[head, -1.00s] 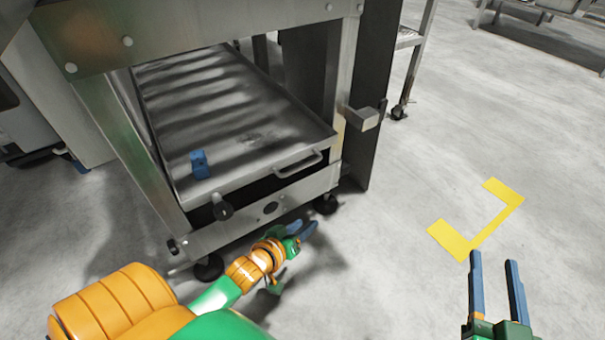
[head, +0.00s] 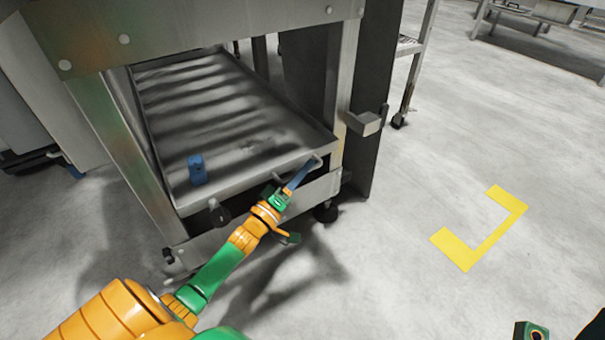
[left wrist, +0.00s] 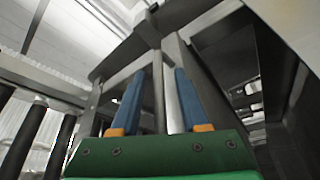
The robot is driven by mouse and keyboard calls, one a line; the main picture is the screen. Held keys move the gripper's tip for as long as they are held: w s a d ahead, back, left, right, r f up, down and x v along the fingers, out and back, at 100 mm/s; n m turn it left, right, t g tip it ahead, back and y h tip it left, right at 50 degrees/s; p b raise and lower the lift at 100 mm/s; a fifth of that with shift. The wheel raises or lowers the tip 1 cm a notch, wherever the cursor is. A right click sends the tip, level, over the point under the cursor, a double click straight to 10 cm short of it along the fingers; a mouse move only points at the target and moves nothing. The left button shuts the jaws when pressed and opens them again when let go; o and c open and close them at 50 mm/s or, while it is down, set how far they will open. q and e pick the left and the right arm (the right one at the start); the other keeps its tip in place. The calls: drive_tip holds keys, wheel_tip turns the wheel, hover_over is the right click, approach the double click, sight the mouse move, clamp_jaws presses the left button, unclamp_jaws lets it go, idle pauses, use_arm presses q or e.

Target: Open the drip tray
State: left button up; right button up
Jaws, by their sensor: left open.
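The drip tray (head: 245,125) is a shallow grey metal pan inside the steel frame, low down. Its front handle (head: 317,160) is partly hidden by my left gripper in the head view. My left gripper (head: 302,174) is open, its blue fingers at the handle by the tray's front edge. In the left wrist view the two fingers (left wrist: 155,95) stand apart with upright metal bars showing between or behind them; I cannot tell whether one is the handle. Only a bit of my right gripper's body (head: 531,331) shows at the bottom right; its fingers are out of view.
A small blue object (head: 197,169) lies in the tray near its front left. A metal block (head: 364,123) juts from the right post. Yellow floor marking (head: 480,240) and open floor lie to the right.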

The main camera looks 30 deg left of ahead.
use_arm(q)
clamp_jaws()
idle(1.4)
